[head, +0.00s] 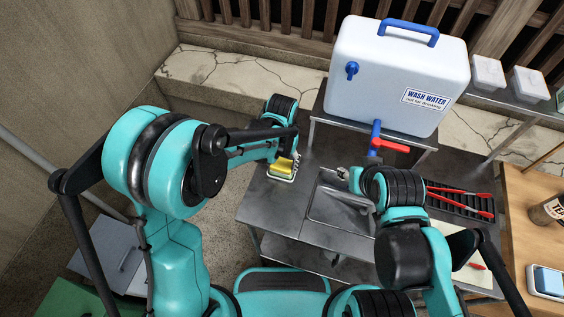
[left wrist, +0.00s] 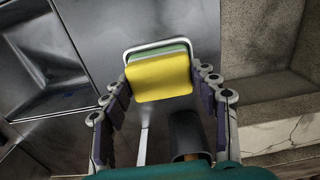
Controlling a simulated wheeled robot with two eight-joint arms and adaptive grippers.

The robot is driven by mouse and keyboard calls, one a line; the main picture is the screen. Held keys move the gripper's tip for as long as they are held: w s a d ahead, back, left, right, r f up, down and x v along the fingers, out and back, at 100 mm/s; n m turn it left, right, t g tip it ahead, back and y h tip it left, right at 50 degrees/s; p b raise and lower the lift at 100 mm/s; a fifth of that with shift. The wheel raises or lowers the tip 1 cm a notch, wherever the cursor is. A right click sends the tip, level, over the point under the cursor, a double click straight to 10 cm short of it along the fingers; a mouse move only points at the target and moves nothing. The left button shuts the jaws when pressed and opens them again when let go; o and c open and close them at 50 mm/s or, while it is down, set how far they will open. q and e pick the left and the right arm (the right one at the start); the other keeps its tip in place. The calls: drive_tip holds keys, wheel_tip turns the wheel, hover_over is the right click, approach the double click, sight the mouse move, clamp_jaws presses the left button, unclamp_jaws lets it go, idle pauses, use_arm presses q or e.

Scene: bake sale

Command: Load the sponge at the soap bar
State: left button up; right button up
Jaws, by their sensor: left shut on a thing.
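A yellow sponge (left wrist: 158,82) is between the fingers of my left gripper (left wrist: 160,88), which is shut on it. In the head view the sponge (head: 286,164) is over the left end of the metal counter. A green block (left wrist: 176,47), which looks like the soap bar, shows just behind the sponge inside a white-rimmed dish (left wrist: 128,53). The dish also shows in the head view (head: 282,179). I cannot tell whether sponge and soap touch. My right gripper (head: 338,173) is over the sink area; its fingers are too small to read.
A sink basin (head: 325,208) is sunk in the metal counter (head: 262,210). A white wash-water tank (head: 395,75) with a red tap (head: 393,146) stands on a raised stand behind. A dark cylinder (left wrist: 185,133) lies near the left gripper. A wooden table (head: 525,215) is at right.

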sight(282, 164)
idle(0.5)
use_arm(q)
drive_tip(key=shift+r+p, duration=2.45)
drive_tip(key=shift+r, duration=1.05)
